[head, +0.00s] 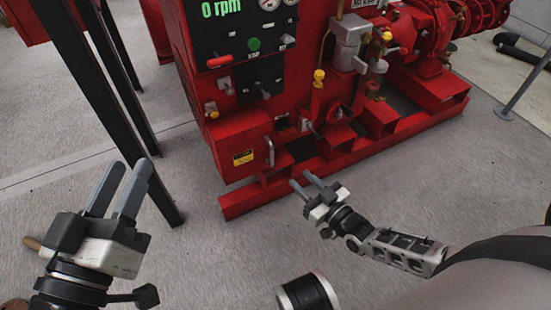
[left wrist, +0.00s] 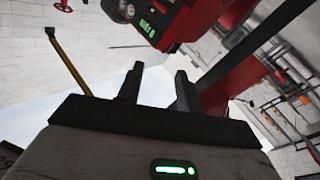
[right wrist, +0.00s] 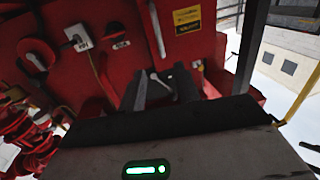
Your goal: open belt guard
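The belt guard appears to be the red box (head: 239,151) low on the front of the red pump unit, with a yellow warning label (head: 243,157) and a metal handle (head: 270,152) at its right edge. It looks shut. In the right wrist view the label (right wrist: 187,20) and handle (right wrist: 155,27) show at the top. My right gripper (head: 300,180) is open and empty, in front of and below the handle, apart from it. A small grey lever (right wrist: 158,77) shows between its fingers. My left gripper (head: 131,164) is open and empty, left of the guard.
A control panel (head: 255,92) with gauges, switches and levers is above the guard. Black posts (head: 90,80) stand between my left gripper and the unit. A red base rail (head: 350,158) runs along the floor. The grey floor in front is mostly clear.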

